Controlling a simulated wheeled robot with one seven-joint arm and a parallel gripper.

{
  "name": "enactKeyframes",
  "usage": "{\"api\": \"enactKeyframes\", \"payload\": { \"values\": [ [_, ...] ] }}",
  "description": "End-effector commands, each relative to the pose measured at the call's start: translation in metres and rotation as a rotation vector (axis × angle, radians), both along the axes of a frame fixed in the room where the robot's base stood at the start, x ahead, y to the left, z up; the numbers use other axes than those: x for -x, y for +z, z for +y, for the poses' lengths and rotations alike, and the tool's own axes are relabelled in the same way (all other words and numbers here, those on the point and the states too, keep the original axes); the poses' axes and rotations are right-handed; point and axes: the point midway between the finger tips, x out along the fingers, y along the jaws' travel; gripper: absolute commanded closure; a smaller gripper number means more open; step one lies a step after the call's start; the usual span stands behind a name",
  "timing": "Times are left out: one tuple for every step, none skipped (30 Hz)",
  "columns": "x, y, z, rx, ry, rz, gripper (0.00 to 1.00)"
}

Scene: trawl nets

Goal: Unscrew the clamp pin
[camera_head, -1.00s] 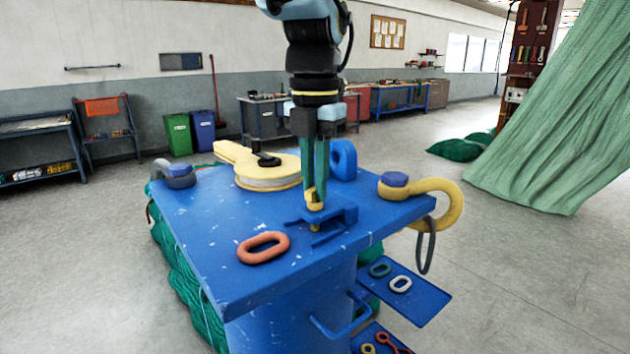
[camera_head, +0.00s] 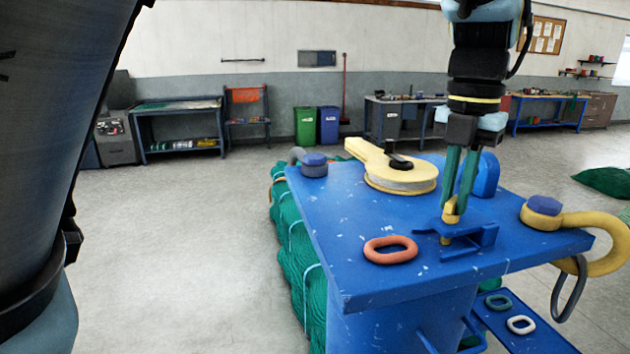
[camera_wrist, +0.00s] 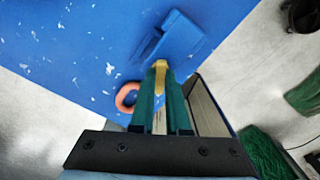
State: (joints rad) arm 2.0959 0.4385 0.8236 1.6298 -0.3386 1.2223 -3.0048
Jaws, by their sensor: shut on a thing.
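The clamp pin (camera_head: 450,212) is a small yellow piece standing at the blue clamp (camera_head: 478,237) on the blue table top (camera_head: 340,235). My gripper (camera_head: 453,200) points down from above, its green fingers shut on the pin's upper part. In the wrist view the yellow pin (camera_wrist: 160,68) shows at the tips of the green fingers (camera_wrist: 160,85), with the blue clamp (camera_wrist: 178,42) just beyond. The fingers hide part of the pin, and I cannot tell how far it sits in the clamp.
An orange link (camera_head: 390,250) lies left of the clamp. A yellow pulley block (camera_head: 400,178) and a grey shackle (camera_head: 313,165) are behind. A yellow shackle (camera_head: 590,222) overhangs the right edge. Green netting (camera_head: 300,255) hangs at the table's left side. Open floor (camera_head: 190,260) lies further left.

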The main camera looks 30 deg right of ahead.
Motion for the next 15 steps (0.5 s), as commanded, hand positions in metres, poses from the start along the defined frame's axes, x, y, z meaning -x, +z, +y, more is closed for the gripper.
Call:
{"api": "enactKeyframes", "payload": {
  "values": [
    [0.001, -0.004, 0.002, -0.01, 0.001, 0.001, 0.85],
    [0.001, -0.004, 0.002, -0.01, 0.001, 0.001, 0.82],
    [0.001, -0.004, 0.002, -0.01, 0.001, 0.001, 0.77],
    [0.001, -0.004, 0.002, -0.01, 0.001, 0.001, 0.74],
    [0.001, -0.004, 0.002, -0.01, 0.001, 0.001, 0.71],
    [0.001, -0.004, 0.002, -0.009, 0.001, 0.001, 0.66],
    [0.001, -0.003, 0.002, -0.009, 0.001, 0.001, 0.63],
    [0.0, -0.002, 0.002, -0.009, 0.001, 0.0, 0.59],
    [0.0, 0.0, 0.002, -0.008, 0.0, 0.0, 0.56],
    [0.0, 0.002, 0.002, -0.008, 0.0, 0.0, 0.56],
    [0.0, 0.005, 0.001, -0.006, 0.0, -0.001, 0.56],
    [0.0, 0.011, 0.0, -0.003, 0.0, -0.001, 0.56],
    [0.0, 0.015, 0.0, -0.003, -0.001, 0.0, 0.56],
    [0.0, 0.021, 0.0, -0.001, -0.001, -0.001, 0.56],
    [0.0, 0.029, 0.0, 0.0, -0.001, -0.001, 0.56]
  ]
}}
